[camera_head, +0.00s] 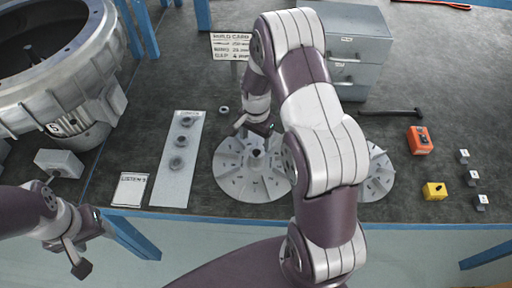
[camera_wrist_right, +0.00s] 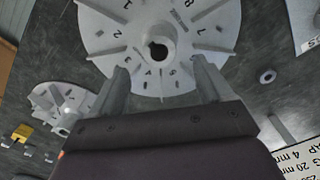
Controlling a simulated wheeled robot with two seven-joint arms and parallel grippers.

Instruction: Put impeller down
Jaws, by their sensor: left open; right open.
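A grey round impeller (camera_head: 254,184) with radial vanes and a central hub lies flat on the dark bench in the head view. It also shows in the right wrist view (camera_wrist_right: 158,72), with numbers around its hub. My right gripper (camera_wrist_right: 168,80) is open, its fingers apart over the near side of this impeller, with the hub beyond the fingertips. Whether the fingers touch it I cannot tell. A second impeller (camera_head: 378,178) lies to the right, partly hidden by my right arm. My left gripper (camera_head: 82,258) is open and empty at the lower left, off the bench's front edge.
A large blower housing (camera_head: 60,75) stands at the left. A pale strip (camera_head: 178,160) with several rings and a label card (camera_head: 130,190) lie left of the impeller. A drawer cabinet (camera_head: 350,50), hammer (camera_head: 390,112), orange box (camera_head: 419,140) and yellow block (camera_head: 434,191) are at the right.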

